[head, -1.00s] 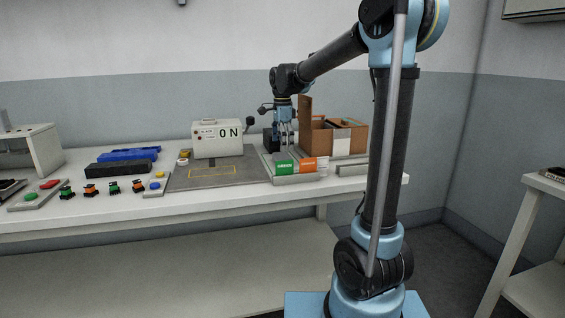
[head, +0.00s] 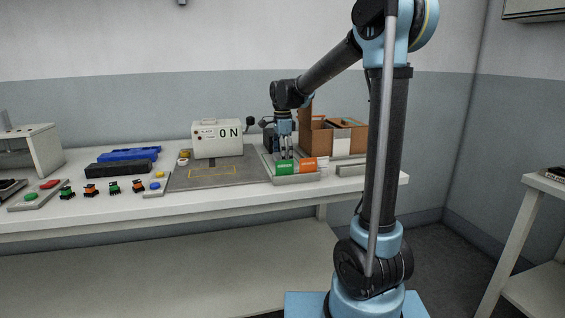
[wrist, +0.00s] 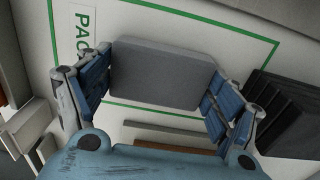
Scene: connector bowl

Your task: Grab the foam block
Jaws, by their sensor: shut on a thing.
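The foam block is a grey, round-edged slab (wrist: 163,76) in the wrist view. It lies between the two blue fingers of my gripper (wrist: 158,88), which are shut on its left and right sides. In the head view my gripper (head: 286,151) points down over the back of the green and orange labelled trays. I cannot make out the block there.
Below the block, the wrist view shows a white surface with a green outline and partly hidden lettering (wrist: 84,32). A black ridged thing (wrist: 285,110) is at right. In the head view, an open cardboard box (head: 350,137) stands right of my gripper and an ON box (head: 217,139) left.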

